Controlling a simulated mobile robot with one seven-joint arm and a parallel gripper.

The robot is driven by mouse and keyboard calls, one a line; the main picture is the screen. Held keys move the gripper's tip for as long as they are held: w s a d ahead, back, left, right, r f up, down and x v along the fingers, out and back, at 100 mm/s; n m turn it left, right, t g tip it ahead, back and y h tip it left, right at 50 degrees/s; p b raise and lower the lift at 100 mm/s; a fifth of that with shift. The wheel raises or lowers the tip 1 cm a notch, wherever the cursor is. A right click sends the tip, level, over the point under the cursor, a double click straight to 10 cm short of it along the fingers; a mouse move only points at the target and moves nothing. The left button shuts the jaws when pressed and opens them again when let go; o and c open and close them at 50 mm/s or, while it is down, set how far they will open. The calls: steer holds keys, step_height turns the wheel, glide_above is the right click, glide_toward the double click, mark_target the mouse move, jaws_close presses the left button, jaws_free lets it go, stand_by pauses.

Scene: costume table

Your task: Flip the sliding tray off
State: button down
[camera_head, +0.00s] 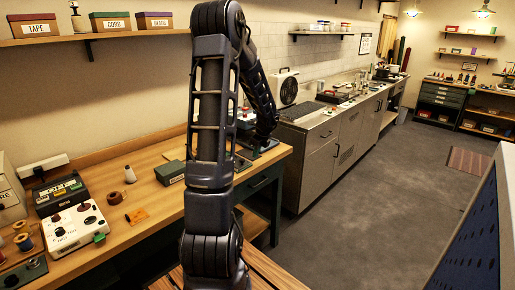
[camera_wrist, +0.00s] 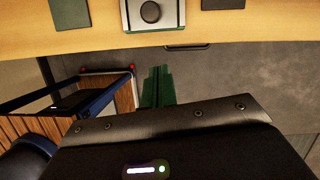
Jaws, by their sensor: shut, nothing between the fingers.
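In the wrist view, a pale metal plate with a round dark knob (camera_wrist: 150,12) sits on the wooden tabletop (camera_wrist: 100,42) at the top edge, partly cut off. I cannot tell for sure which part is the sliding tray. My gripper (camera_wrist: 157,87) shows its greenish fingers together, with nothing between them. They point toward the table edge and are apart from the knob plate. In the head view my arm hangs down over the workbench's right end, and my fingertips are not clear there. A white control box with dark knobs (camera_head: 72,229) stands at the left of the bench.
Dark flat pads (camera_wrist: 70,14) and (camera_wrist: 220,4) flank the knob plate. A drawer handle (camera_wrist: 188,46) is below the table edge. The floor (camera_head: 350,225) is clear.

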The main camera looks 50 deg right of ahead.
steer(key=w+f, duration=0.2)
steer(key=f, duration=0.1)
steer(key=w+f, duration=0.1)
steer(key=shift+w+a+f, duration=0.25)
steer(key=shift+w+a, duration=0.05)
steer(key=shift+w, duration=0.1)
steer(key=shift+w+a+f, duration=0.1)
steer(key=shift+w, duration=0.6)
steer(key=w, duration=1.4)
steer(key=shift+w, duration=0.1)
steer(key=s, duration=0.4)
steer(key=shift+d+r, duration=0.35)
steer(key=shift+r, duration=0.05)
step_height(320, 180, up, 10)
steer(key=f, duration=0.1)
glide_above(245, 165)
steer(key=w+d, duration=0.1)
steer(key=w, duration=0.4)
steer(key=shift+d+r, duration=0.1)
steer(key=shift+r, duration=0.15)
